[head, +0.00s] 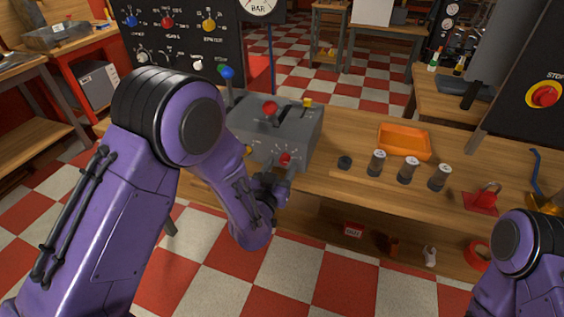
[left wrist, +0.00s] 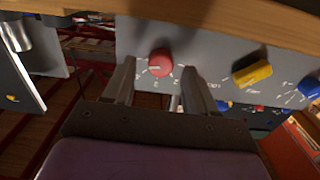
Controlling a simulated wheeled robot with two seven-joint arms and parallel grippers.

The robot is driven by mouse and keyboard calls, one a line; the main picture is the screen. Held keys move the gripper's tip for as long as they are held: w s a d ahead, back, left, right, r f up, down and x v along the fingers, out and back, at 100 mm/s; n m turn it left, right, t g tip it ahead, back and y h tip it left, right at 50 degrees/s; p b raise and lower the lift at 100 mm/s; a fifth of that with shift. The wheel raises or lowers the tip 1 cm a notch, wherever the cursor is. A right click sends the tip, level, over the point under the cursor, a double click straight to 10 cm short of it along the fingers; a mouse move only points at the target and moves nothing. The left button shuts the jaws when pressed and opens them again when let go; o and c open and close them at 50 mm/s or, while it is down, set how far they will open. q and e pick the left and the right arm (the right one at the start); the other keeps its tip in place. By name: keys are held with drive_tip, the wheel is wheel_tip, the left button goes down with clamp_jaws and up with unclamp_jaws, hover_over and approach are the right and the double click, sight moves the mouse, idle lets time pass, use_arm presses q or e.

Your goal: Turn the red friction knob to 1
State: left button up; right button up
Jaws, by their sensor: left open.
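The red friction knob (head: 285,158) is on the front face of the grey control box (head: 300,125) on the bench. In the left wrist view the red knob (left wrist: 160,62) shows with white marks and small digits around it on the grey face. The digit it points to is too small to read. My left gripper (head: 276,187) is in front of the box, just below the knob in the head view. In the left wrist view the open fingers of my left gripper (left wrist: 157,78) lie on either side of the knob, with gaps showing. My right gripper is out of view.
A yellow knob (left wrist: 252,74) and a blue knob (left wrist: 308,87) sit beside the red one. Levers with blue (head: 227,72) and red (head: 269,107) tops rise at the box. Metal cylinders (head: 408,170) and an orange tray (head: 404,141) stand to the right.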

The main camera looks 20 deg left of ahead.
use_arm(q)
drive_tip(key=shift+w, duration=0.9)
drive_tip(key=shift+c, duration=0.3)
clamp_jaws()
drive_tip(key=c, duration=1)
unclamp_jaws()
